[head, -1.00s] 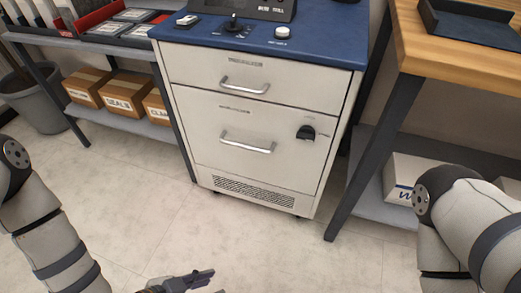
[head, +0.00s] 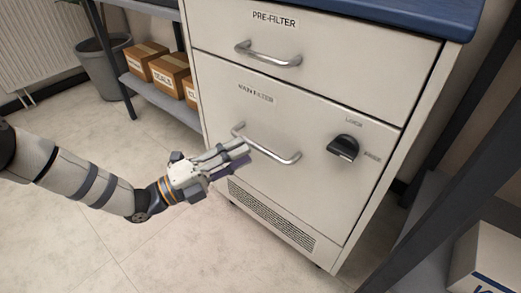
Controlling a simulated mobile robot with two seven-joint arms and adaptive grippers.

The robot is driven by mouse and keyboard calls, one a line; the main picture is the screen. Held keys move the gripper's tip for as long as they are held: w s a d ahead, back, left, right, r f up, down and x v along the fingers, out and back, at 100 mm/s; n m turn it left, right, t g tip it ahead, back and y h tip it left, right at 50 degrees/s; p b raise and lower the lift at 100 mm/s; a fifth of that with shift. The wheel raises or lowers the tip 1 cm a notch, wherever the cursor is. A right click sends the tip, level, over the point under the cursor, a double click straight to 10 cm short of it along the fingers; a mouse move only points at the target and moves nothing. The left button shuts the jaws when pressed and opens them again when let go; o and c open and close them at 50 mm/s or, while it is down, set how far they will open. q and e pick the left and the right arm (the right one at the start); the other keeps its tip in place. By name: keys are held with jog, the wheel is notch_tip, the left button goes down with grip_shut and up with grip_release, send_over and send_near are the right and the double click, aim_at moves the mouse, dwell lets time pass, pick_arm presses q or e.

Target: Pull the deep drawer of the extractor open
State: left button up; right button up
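The extractor is a white cabinet with a blue top (head: 425,12). Its deep lower drawer (head: 290,185), labelled MAIN FILTER, is closed flush with the cabinet. The drawer's silver bar handle (head: 284,157) runs across its upper part. My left gripper (head: 246,152) is in front of the handle's left half and covers part of it. I cannot tell whether its fingers touch the bar or how far apart they are. A black knob (head: 343,147) sits at the drawer's right side, between two small labels. My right gripper is out of view.
The shallow PRE-FILTER drawer (head: 305,55) above is closed, with its own handle (head: 267,54). A vent grille (head: 270,216) lies below the deep drawer. Shelving with cardboard boxes (head: 170,72) stands left, a dark-framed rack right. The floor in front is clear.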

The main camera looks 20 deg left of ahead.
aim_at(258, 145)
pick_arm(q)
jog(key=b+x, duration=0.1)
jog(key=x, duration=0.4)
jog(key=shift+c, duration=0.5)
grip_shut()
